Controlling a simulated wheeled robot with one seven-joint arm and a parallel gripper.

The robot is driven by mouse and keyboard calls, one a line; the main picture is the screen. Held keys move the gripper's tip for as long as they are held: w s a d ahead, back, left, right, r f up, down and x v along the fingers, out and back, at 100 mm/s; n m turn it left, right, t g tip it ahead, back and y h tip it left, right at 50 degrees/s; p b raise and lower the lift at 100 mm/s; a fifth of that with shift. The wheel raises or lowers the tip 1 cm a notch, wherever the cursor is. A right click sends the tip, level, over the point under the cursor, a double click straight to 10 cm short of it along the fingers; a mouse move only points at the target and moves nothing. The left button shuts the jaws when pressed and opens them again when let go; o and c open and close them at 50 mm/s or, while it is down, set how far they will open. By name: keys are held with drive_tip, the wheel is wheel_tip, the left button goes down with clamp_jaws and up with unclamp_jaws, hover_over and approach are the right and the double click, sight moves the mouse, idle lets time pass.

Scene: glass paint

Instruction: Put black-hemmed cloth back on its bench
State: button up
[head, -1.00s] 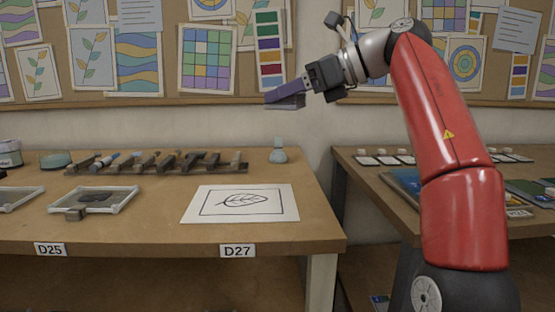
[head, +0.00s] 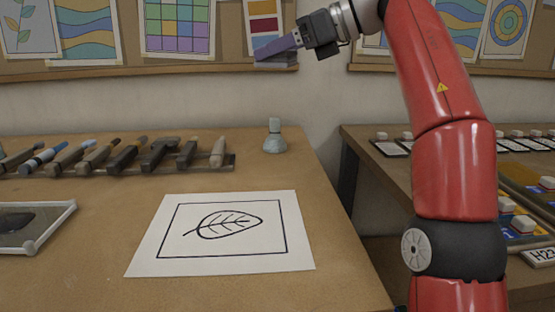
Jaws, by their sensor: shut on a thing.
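My gripper (head: 279,47) is raised in the air at the top, in front of the pinboard and above the back of the bench. It is shut on a small flat grey-purple thing (head: 284,60) that looks like a folded cloth. It is seen edge-on and small, and I cannot make out a black hem. The near wooden bench (head: 335,262) stands below it, and a second bench (head: 376,175) stands to the right. No other cloth shows clearly.
A leaf drawing (head: 290,255) lies on the near bench. The right bench holds white-knobbed cards (head: 390,148). Bare wood surrounds the drawing.

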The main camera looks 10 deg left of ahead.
sight(279, 168)
wheel_tip(279, 168, down, 20)
drive_tip(key=b, duration=0.3)
drive_tip(key=shift+s+r, duration=0.1)
idle(0.3)
drive_tip(key=o, duration=1)
drive_tip(key=shift+d, duration=0.1)
drive_tip(key=v, duration=1.2)
